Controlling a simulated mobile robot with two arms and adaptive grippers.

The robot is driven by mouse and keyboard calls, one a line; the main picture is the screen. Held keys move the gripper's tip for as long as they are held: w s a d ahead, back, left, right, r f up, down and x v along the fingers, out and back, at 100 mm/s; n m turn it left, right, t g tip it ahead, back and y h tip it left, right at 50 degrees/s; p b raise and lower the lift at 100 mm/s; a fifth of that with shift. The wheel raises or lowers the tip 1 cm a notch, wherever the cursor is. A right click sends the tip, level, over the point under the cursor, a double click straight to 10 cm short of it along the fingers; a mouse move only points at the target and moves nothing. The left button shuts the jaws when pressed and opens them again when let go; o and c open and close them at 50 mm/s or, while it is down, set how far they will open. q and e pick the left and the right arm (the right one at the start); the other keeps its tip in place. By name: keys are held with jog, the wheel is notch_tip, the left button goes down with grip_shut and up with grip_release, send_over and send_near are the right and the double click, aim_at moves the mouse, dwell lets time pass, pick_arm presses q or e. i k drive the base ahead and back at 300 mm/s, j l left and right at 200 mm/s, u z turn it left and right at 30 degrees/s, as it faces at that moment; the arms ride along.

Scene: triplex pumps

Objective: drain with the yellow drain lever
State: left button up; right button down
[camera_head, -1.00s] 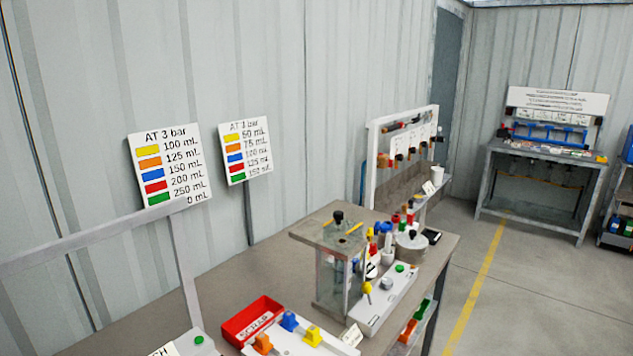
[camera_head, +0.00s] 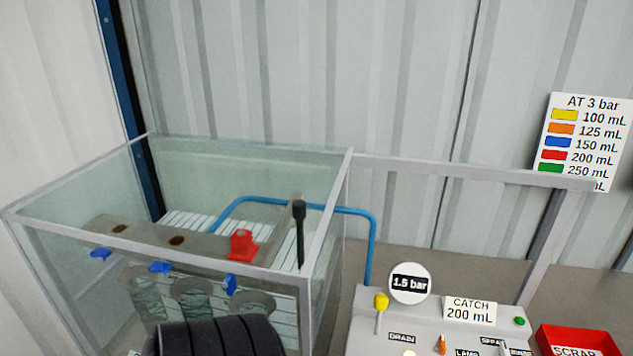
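The yellow drain lever (camera_head: 381,302) stands roughly upright, its yellow knob on a thin pale stem, at the left of a light grey control panel (camera_head: 365,325). The DRAIN label (camera_head: 402,338) is on the panel just right of the stem's foot. The glass tank (camera_head: 350,185) stands left of the panel. Inside it are several clear cups (camera_head: 192,300), blue nozzles (camera_head: 160,267) and a red cap (camera_head: 243,245) on a grey bar. Neither gripper's fingers show. A black ribbed part at the bottom edge hides some of the tank front.
A 1.5 bar gauge (camera_head: 409,283) and a CATCH 200 mL sign (camera_head: 470,311) stand on the panel, with a green button (camera_head: 519,321). A blue pipe (camera_head: 372,240) runs from panel to tank. A red SCRAP tray (camera_head: 575,340) lies right. A grey rail (camera_head: 470,170) crosses behind.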

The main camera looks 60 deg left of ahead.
aim_at(381, 299)
jog(key=u, duration=2.1)
